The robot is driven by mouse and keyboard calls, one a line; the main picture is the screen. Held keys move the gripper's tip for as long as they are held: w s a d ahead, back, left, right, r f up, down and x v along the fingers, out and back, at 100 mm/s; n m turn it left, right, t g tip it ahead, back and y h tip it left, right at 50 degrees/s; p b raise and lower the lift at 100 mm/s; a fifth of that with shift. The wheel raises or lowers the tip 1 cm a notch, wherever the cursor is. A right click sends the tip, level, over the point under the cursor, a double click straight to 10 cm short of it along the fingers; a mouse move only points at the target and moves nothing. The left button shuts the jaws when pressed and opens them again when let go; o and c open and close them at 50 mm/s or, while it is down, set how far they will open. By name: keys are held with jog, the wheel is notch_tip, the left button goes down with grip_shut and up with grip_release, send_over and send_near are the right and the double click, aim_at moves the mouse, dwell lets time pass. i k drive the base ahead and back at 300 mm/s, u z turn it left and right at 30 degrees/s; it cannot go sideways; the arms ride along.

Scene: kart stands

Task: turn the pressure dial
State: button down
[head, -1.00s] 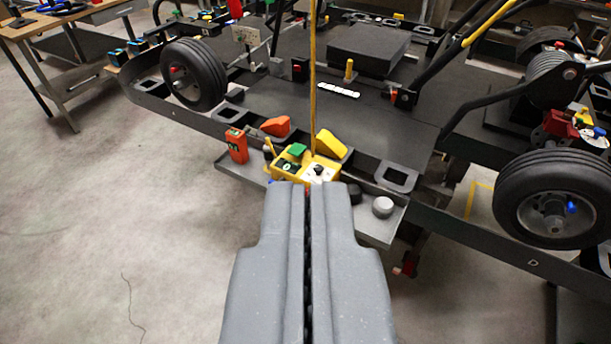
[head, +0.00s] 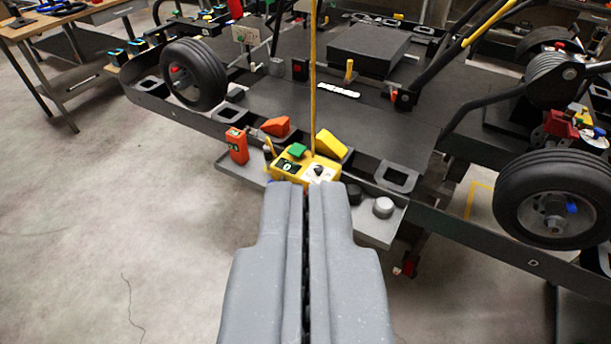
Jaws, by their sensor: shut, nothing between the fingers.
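A yellow control box (head: 308,161) sits on a grey tray (head: 374,232) at the kart's side. Its top has a white plate with a black dial (head: 318,172), which looks like the pressure dial; its marks are too small to read. A green button (head: 297,150) is on the box's left part. My gripper (head: 307,185) is shut and empty. In the picture its tips come up to the box's near edge, just below the dial. I cannot tell whether they touch. The tips hide part of the box's front.
An orange device (head: 237,145) stands at the tray's left end. A grey round knob or cap (head: 383,207) is at the right. An orange wedge (head: 276,126) and a yellow wedge (head: 331,143) lie behind the box. A tall yellow pole (head: 313,80) rises there. Kart wheels (head: 193,73) flank the area.

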aim_at(318, 169)
jog(key=u, duration=0.55)
jog(key=i, duration=1.25)
jog(key=z, duration=0.45)
